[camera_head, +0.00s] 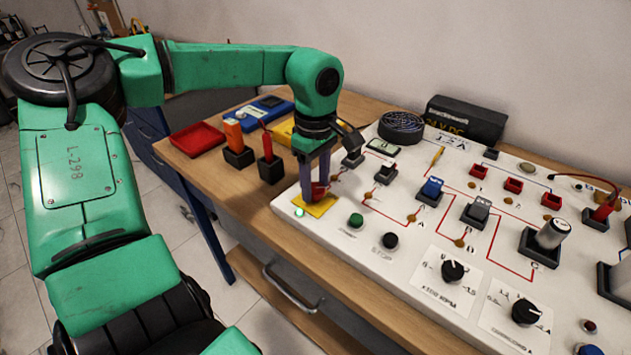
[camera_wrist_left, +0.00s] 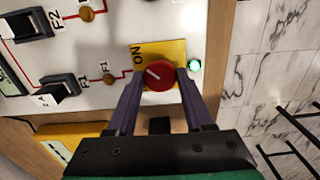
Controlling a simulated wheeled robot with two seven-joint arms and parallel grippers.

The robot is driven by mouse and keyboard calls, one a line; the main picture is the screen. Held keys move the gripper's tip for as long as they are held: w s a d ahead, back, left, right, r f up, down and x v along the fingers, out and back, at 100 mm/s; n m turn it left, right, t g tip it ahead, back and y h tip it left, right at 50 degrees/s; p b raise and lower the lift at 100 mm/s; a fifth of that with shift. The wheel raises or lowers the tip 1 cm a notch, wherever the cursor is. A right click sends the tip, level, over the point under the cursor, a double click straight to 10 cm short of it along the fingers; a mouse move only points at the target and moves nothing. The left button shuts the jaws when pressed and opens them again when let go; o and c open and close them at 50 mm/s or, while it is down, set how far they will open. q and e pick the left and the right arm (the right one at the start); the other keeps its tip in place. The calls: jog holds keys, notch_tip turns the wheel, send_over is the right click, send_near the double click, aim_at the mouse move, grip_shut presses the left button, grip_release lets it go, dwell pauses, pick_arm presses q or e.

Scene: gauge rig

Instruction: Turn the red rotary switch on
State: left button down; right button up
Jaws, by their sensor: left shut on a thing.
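The red rotary switch (camera_head: 319,190) sits on a yellow plate (camera_head: 318,209) at the left front corner of the white panel. In the left wrist view, the red knob (camera_wrist_left: 158,77) has a white mark pointing to the upper left, towards the side with the printed "ON". My left gripper (camera_head: 318,187) points down over the switch, with a finger on each side of the knob, shut on it. The left fingers also show in the wrist view (camera_wrist_left: 159,77). A small lamp (camera_wrist_left: 195,65) beside the plate glows green. My right gripper is out of view.
A green button (camera_head: 356,220) and a black button (camera_head: 390,240) stand right of the switch. Several toggle switches, including a blue one (camera_head: 431,188), are behind. A red tray (camera_head: 197,138) and screwdrivers in holders (camera_head: 238,152) lie left on the wooden table.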

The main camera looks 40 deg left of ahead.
aim_at(315, 188)
pick_arm(q)
jog(key=shift+w+r, duration=0.1)
jog(key=shift+r, duration=0.05)
jog(key=shift+c, duration=1.4)
grip_release()
notch_tip(315, 188, up, 14)
jog(key=shift+r+p, duration=0.25)
jog(key=shift+p, duration=0.1)
